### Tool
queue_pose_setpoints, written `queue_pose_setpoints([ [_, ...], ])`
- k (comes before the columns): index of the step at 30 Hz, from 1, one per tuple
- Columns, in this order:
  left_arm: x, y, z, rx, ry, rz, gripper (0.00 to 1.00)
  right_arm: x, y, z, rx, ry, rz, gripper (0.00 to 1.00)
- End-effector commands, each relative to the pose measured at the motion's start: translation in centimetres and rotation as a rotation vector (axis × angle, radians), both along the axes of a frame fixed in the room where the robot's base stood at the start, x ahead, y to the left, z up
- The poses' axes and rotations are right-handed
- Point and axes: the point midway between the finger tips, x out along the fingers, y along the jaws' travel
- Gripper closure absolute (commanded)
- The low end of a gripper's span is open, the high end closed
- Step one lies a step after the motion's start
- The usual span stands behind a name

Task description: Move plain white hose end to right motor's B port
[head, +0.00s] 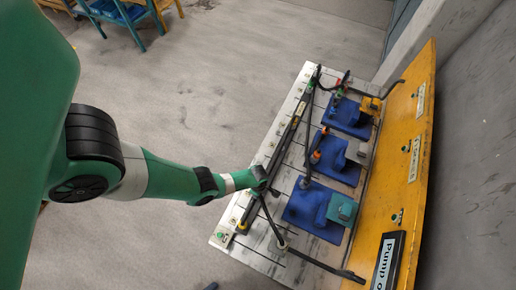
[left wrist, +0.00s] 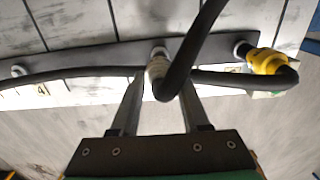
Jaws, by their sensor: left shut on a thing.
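My left gripper (head: 263,189) is above the dark manifold bar along the left side of the bench. In the left wrist view its fingers (left wrist: 160,85) are closed around a pale, plain-collared hose end (left wrist: 157,68) with a black hose. This hose end is at or just over a port of the dark bar (left wrist: 110,55); I cannot tell if it is seated. Three blue motors stand in a row: far (head: 349,117), middle (head: 335,165) and near (head: 305,212). Their port letters are too small to read. My right gripper is not in view.
A yellow-collared hose end (left wrist: 265,62) is on the bar close to the held one. A black hose with a pale collar (head: 282,245) crosses the near bench. A yellow panel (head: 400,170) runs along the right side. Open floor (head: 220,90) lies left of the bench.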

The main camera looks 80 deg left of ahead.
Motion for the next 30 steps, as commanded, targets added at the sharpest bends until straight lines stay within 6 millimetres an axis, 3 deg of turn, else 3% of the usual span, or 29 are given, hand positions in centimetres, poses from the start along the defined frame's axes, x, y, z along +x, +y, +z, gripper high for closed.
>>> queue_pose_setpoints([
  [13, 0.0, 0.0, 2.9, 0.000, 0.000, 0.000, 1.00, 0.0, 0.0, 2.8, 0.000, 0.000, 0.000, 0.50],
  [22, 0.0, 0.0, 3.0, 0.000, 0.000, 0.000, 1.00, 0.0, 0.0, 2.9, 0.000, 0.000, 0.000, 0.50],
  [23, 0.0, 0.0, 3.0, 0.000, 0.000, 0.000, 0.58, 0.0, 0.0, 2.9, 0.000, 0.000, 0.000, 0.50],
  [30, 0.0, 0.0, 3.0, 0.000, 0.000, 0.000, 1.00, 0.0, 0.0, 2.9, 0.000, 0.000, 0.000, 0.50],
])
